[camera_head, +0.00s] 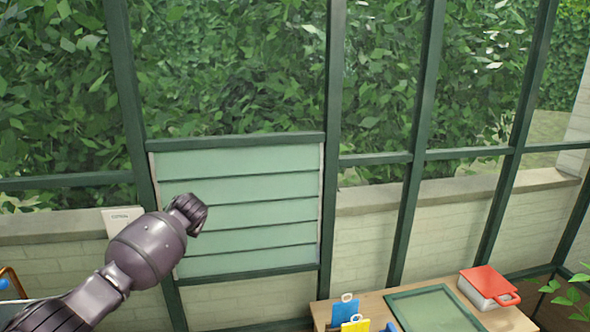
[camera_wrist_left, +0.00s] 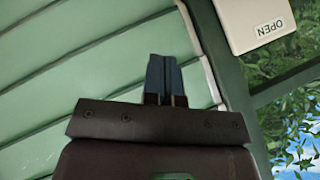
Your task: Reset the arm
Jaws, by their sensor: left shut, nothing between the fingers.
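My left arm reaches up from the lower left in the head view, and its wrist end is in front of the green louvred panel (camera_head: 250,190). The fingers themselves are hidden there by the wrist. In the left wrist view my left gripper (camera_wrist_left: 165,75) is shut, its dark blue fingers together and empty. The pale green slats (camera_wrist_left: 100,60) of the panel lie behind the fingers, with no visible contact. My right gripper is not in view.
A white sign (camera_wrist_left: 258,22) reading OPEN is beside the panel. A wooden table (camera_head: 510,318) at the lower right holds a green-framed board (camera_head: 435,310), a red-lidded white box (camera_head: 487,287), and blue (camera_head: 345,308) and yellow (camera_head: 355,325) tags. Dark green window frames surround the panel.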

